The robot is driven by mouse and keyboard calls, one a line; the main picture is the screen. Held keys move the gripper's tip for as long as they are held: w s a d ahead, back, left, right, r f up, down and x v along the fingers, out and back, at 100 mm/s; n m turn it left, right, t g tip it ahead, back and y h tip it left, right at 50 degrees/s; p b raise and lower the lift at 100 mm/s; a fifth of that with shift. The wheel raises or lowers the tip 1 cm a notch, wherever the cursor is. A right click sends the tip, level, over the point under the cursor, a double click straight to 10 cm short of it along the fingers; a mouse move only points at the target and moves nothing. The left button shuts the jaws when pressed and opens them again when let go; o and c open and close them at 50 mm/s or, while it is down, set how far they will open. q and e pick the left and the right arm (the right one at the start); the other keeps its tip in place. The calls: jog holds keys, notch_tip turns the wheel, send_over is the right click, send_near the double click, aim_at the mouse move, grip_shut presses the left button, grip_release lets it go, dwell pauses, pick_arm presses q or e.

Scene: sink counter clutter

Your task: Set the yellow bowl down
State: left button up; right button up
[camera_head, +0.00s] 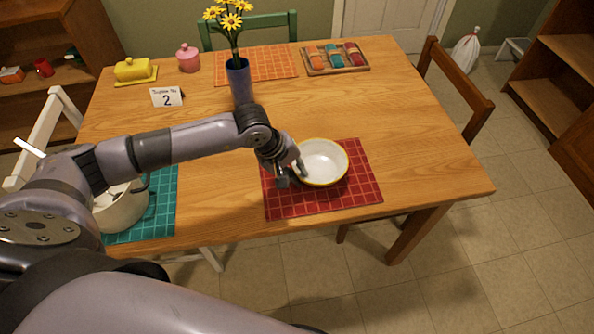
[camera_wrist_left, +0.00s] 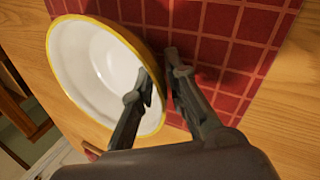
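The yellow bowl (camera_head: 324,163), white inside with a yellow rim, is over the red checked placemat (camera_head: 345,202). It looks level, at or just above the mat; I cannot tell whether its base touches. My left gripper (camera_head: 292,172) is at the bowl's left edge. In the left wrist view, the bowl (camera_wrist_left: 95,70) fills the left side, and the gripper (camera_wrist_left: 160,72) has one finger inside and one outside the rim. The fingertips are close together and look shut on the rim. The placemat (camera_wrist_left: 225,50) shows beyond the outer finger. My right gripper is not in view.
A white pot (camera_head: 122,210) stands on a teal placemat (camera_head: 160,215) at the left, partly behind my arm. A blue vase of yellow flowers (camera_head: 240,82) stands behind my left wrist. A spice tray (camera_head: 336,58) is at the back. The table's right side is clear.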

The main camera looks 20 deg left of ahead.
pick_arm(q)
jog(key=shift+o, duration=1.1)
jog(key=shift+r, duration=0.25)
jog(key=shift+s+a+r, duration=0.1)
jog(key=shift+a+r, duration=0.05)
jog(key=shift+r, duration=0.1)
jog(key=v, duration=1.1)
jog(key=shift+b, duration=0.45)
jog(key=shift+r, duration=0.1)
